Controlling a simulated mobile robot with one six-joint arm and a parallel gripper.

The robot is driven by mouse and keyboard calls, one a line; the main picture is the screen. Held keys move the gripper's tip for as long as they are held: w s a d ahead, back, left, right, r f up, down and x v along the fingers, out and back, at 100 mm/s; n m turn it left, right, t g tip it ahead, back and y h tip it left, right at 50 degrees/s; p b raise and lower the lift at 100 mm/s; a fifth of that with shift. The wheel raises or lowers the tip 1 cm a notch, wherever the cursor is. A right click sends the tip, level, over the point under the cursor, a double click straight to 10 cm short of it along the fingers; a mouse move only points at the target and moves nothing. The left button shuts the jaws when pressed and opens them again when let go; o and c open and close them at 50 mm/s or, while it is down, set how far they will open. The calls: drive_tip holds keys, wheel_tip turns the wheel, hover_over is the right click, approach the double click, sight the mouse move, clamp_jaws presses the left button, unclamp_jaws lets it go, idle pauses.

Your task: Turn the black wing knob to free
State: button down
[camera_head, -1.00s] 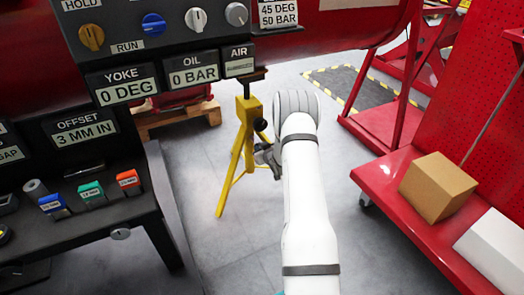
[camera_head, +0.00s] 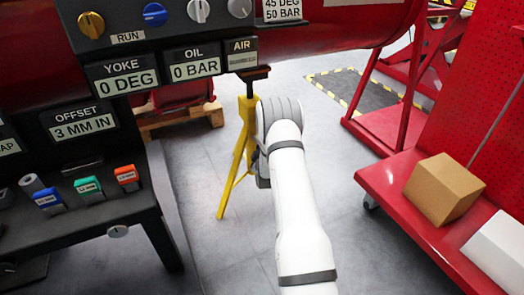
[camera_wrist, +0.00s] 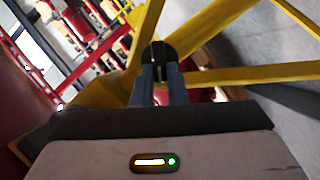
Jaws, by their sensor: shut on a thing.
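In the wrist view, the black wing knob (camera_wrist: 158,48) sits between my gripper's fingertips (camera_wrist: 159,66), against the yellow stand (camera_wrist: 240,74). My gripper is shut on it. Dark fingertips and dark knob blend, so the wings' exact angle cannot be told. In the head view, the yellow tripod stand (camera_head: 238,160) stands upright on the floor under the panel. My white arm reaches to its right side and hides the knob. Only a dark bit of my gripper (camera_head: 262,170) shows beside the stand.
A dark panel with YOKE (camera_head: 128,78), OIL and AIR readouts overhangs at upper left. A black bench (camera_head: 105,215) with coloured blocks is at left. A red shelf (camera_head: 420,210) holding a brown box (camera_head: 441,189) is at right. The floor between is clear.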

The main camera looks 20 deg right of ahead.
drive_tip(key=shift+a+f+n, duration=0.1)
drive_tip(key=shift+n, duration=0.3)
idle(0.3)
drive_tip(key=c, duration=1.4)
unclamp_jaws()
drive_tip(key=shift+c, duration=0.2)
drive_tip(key=p+v, duration=0.3)
drive_tip(key=v, duration=0.4)
drive_tip(key=shift+s+a, duration=0.2)
drive_tip(key=shift+s, duration=0.15)
